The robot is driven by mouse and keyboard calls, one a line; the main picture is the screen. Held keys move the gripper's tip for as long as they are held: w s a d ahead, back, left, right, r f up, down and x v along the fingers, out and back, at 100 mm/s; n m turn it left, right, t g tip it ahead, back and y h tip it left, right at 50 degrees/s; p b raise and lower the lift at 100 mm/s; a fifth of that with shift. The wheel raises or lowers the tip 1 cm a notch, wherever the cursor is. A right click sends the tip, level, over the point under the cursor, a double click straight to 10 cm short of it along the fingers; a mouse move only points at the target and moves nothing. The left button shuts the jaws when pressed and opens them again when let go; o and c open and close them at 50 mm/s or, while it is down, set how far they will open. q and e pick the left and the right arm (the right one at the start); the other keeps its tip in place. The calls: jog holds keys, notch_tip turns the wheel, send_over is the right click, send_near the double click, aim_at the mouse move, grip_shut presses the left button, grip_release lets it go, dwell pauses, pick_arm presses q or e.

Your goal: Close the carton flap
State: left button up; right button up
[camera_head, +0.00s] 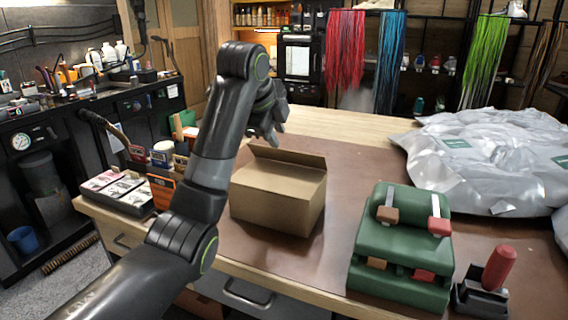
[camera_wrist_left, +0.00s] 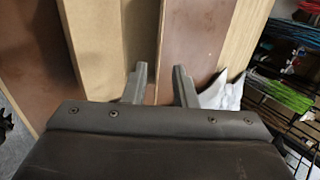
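The brown cardboard carton (camera_head: 275,200) stands on the brown mat in the middle of the workbench. A flap (camera_head: 288,156) stands up along its far edge, tilted back. My left arm reaches in from the lower left, and its gripper (camera_head: 272,128) is above and behind the carton's far left corner, near the flap. In the left wrist view the two fingers (camera_wrist_left: 161,88) are apart with no object seen gripped. Tan carton panels (camera_wrist_left: 95,45) show beyond them, left of the brown mat (camera_wrist_left: 190,45). I cannot tell whether a finger touches the flap. My right gripper is not in view.
A green padded stand (camera_head: 400,250) with brushes is right of the carton, beside a red-handled tool (camera_head: 497,268) in a black holder. Silvery plastic bags (camera_head: 490,160) cover the right rear. A tray of boxes (camera_head: 118,190) lies left. The wooden bench top (camera_head: 345,125) behind is clear.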

aim_at(284, 151)
pick_arm(q)
jog(key=x, duration=0.8)
jog(key=shift+f, duration=0.15)
jog(key=shift+c, duration=0.2)
grip_shut()
